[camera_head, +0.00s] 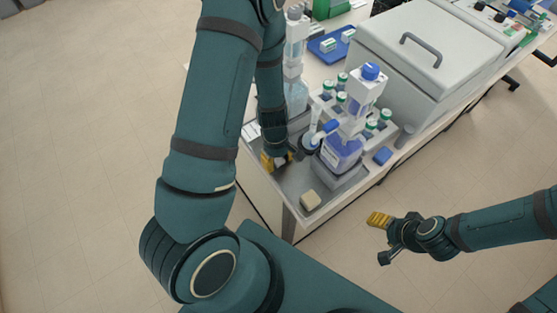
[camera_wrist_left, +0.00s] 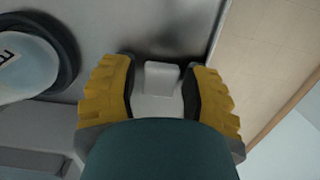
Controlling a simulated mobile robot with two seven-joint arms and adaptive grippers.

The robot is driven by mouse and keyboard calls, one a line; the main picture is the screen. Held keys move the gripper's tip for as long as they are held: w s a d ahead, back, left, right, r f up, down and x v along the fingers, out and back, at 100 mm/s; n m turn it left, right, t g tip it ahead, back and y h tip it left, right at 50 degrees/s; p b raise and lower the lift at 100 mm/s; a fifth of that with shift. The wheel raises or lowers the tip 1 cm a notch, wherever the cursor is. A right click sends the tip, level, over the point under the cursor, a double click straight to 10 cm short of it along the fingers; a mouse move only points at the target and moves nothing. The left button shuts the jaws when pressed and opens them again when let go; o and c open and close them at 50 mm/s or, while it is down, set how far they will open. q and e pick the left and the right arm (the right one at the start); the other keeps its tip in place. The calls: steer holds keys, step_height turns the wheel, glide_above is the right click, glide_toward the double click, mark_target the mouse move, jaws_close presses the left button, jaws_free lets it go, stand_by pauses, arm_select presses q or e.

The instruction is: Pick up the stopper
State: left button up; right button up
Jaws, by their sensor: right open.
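A pale, block-like piece (camera_wrist_left: 161,78), which looks like the stopper, sits between the yellow-and-black fingers of my left gripper (camera_wrist_left: 158,92) in the left wrist view. The fingers stand apart on either side of it; whether both pads press on it I cannot tell. In the head view my left gripper (camera_head: 275,161) is low at the grey tray's left side, and the piece is mostly hidden by the gripper and arm. My right gripper (camera_head: 382,238) is open and empty, out over the floor to the right of the bench.
A wash bottle with blue liquid (camera_head: 342,152) stands just right of my left gripper. Green-capped bottles (camera_head: 372,124) and a large grey box (camera_head: 425,60) stand behind. A round dark-rimmed vessel (camera_wrist_left: 35,62) is close left.

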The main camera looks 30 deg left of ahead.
arm_select(q)
steer(key=c, duration=0.3)
steer(key=shift+r, duration=0.1)
steer(key=shift+c, duration=0.2)
